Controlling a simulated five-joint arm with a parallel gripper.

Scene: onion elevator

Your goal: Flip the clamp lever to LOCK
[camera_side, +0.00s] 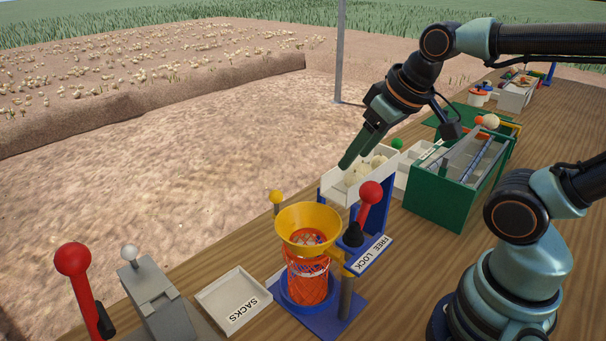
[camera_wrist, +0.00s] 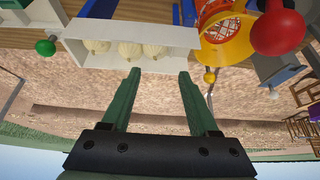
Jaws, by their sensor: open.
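The clamp lever (camera_side: 364,210) has a red ball knob and a black base, and leans up and to the right in the side view. Its red knob (camera_wrist: 278,32) shows large at the upper right of the wrist view. The FREE LOCK label (camera_side: 372,254) lies just below and right of the lever base. I cannot tell which word the lever points to. My gripper (camera_side: 358,162) is open, its green fingers empty and apart from the lever. In the side view it is above and left of the knob; in the wrist view its fingertips (camera_wrist: 160,72) are left of the knob.
A yellow funnel (camera_side: 308,219) over a red mesh sack (camera_side: 307,278) stands close left of the lever. A white chute (camera_side: 334,189) with pale onions lies below my fingers. A green-sided machine (camera_side: 436,197) stands right; a SACKS tray (camera_side: 220,288) is at front.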

